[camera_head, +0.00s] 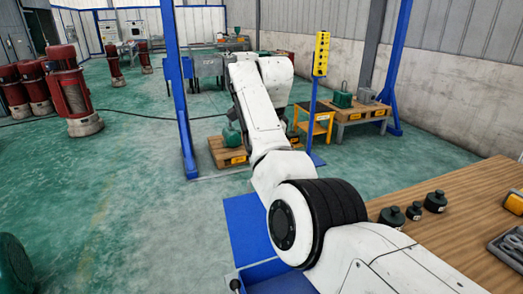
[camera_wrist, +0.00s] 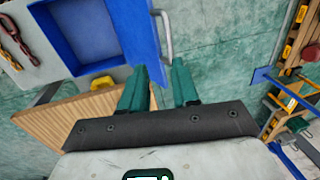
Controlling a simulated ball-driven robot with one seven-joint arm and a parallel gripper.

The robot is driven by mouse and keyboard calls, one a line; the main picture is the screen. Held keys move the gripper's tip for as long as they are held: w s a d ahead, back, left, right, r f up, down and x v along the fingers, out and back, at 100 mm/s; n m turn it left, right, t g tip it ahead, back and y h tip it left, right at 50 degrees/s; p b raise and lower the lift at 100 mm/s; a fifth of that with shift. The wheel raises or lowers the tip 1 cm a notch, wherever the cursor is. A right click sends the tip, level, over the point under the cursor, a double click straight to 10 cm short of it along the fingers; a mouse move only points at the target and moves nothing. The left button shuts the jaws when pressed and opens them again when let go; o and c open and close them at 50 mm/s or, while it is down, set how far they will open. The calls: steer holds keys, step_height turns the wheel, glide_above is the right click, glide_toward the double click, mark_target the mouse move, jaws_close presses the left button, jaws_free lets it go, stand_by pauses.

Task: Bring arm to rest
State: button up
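My white arm (camera_head: 262,110) reaches forward from the lower right of the head view, bent at a raised joint. Its far end is hidden there behind the arm, so my gripper does not show in that view. In the wrist view my gripper (camera_wrist: 159,75) has two green fingers standing apart with a clear gap. Nothing is held between them; the green floor shows through the gap.
A wooden table (camera_head: 470,215) with several dark green weights (camera_head: 435,201) stands at the right. Blue posts (camera_head: 176,90) and a yellow control box (camera_head: 321,54) stand ahead. Red cylinders (camera_head: 70,92) stand left.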

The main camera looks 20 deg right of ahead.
steer(key=s+d+f+n+t, duration=0.1)
steer(key=s+d+f+n, duration=0.15)
steer(key=s+f, duration=0.4)
steer(key=s+d+f+n+h, duration=0.1)
steer(key=s+f+n, duration=0.25)
steer(key=f, duration=0.55)
steer(key=s+d+f+n+t, duration=0.1)
steer(key=s+d+f+n, duration=0.1)
steer(key=s+f, duration=0.45)
steer(key=s+a+f+n, duration=0.1)
steer(key=s+f+n, duration=0.15)
steer(key=s, duration=0.55)
steer(key=s+a+f+n+t+y, duration=0.15)
steer(key=s+n, duration=0.25)
steer(key=s, duration=0.5)
steer(key=s+a+f+n+h, duration=0.15)
steer(key=s+n, duration=0.25)
steer(key=s, duration=0.4)
steer(key=s+d+f+g, duration=0.1)
steer(key=s+f+g, duration=0.3)
steer(key=s, duration=0.6)
steer(key=shift+d+f+m+y, duration=0.2)
steer(key=shift+f+m+y, duration=0.25)
steer(key=shift+f, duration=0.25)
steer(key=shift+o, duration=0.2)
steer(key=shift+w+g, duration=0.1)
steer(key=shift+g, duration=0.15)
